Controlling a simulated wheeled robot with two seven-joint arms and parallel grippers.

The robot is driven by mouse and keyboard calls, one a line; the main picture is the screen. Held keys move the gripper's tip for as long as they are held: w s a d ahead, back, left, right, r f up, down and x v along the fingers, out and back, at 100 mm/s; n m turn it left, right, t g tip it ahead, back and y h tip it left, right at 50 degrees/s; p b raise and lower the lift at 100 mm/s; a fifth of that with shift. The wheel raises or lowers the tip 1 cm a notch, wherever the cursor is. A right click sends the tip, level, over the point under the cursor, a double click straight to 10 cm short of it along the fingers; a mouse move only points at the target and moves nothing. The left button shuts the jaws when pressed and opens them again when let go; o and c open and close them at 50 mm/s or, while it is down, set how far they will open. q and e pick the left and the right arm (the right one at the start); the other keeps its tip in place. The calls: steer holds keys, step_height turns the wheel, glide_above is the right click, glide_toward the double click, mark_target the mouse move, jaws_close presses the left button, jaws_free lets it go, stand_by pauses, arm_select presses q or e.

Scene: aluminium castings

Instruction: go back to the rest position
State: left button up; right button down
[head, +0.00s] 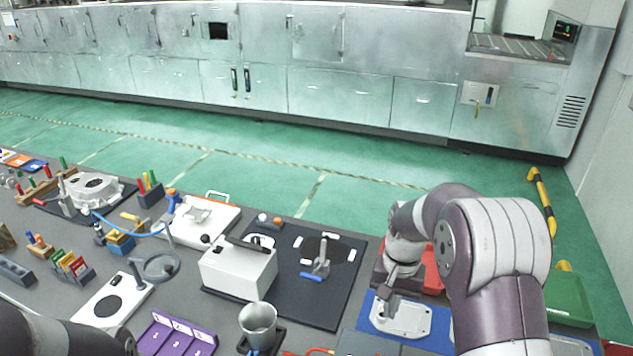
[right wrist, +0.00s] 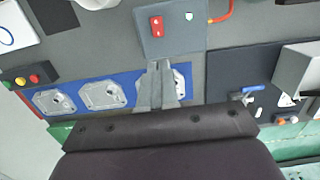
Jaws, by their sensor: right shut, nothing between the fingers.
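My right gripper (head: 384,308) hangs over the blue mat (head: 440,330) at the right of the table, its fingers closed together and empty. In the right wrist view the closed fingers (right wrist: 160,72) cover part of a pale aluminium casting (right wrist: 181,86). Two more castings, one in the middle (right wrist: 103,94) and one at the left (right wrist: 52,100), lie in a row on the mat. In the head view one casting (head: 408,320) shows just beside the fingertips; I cannot tell whether they touch. Only a dark part of my left arm shows at the lower left; its gripper is out of view.
A white box (head: 238,270) and a dark board (head: 335,308) stand left of the right gripper. A red bin (head: 433,278) is behind my right arm, and a green bin (head: 568,300) is at the right. A grey cup (head: 258,322) stands near the front. Fixtures crowd the left.

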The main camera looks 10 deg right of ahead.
steer(key=s+a+f+n+t+b, duration=0.1)
steer(key=s+a+n+b, duration=0.15)
steer(key=s, duration=0.45)
steer(key=s+a+f+n+t+b, duration=0.1)
steer(key=s+a+f+n, duration=0.1)
steer(key=s+a+n, duration=0.3)
steer(key=m+g+p, duration=0.1)
steer(key=m+g, duration=0.2)
steer(key=m, duration=0.5)
glide_above(380, 355)
step_height(380, 355, down, 2)
steer(key=shift+n, duration=0.25)
steer(key=f+p, duration=0.1)
steer(key=f, duration=0.1)
steer(key=s+f+p, duration=0.1)
steer(key=f, duration=0.2)
steer(key=a+f+p, duration=0.1)
steer(key=f, duration=0.1)
steer(key=shift+s+f, duration=0.35)
steer(key=shift+s, duration=0.05)
steer(key=shift+f, duration=0.45)
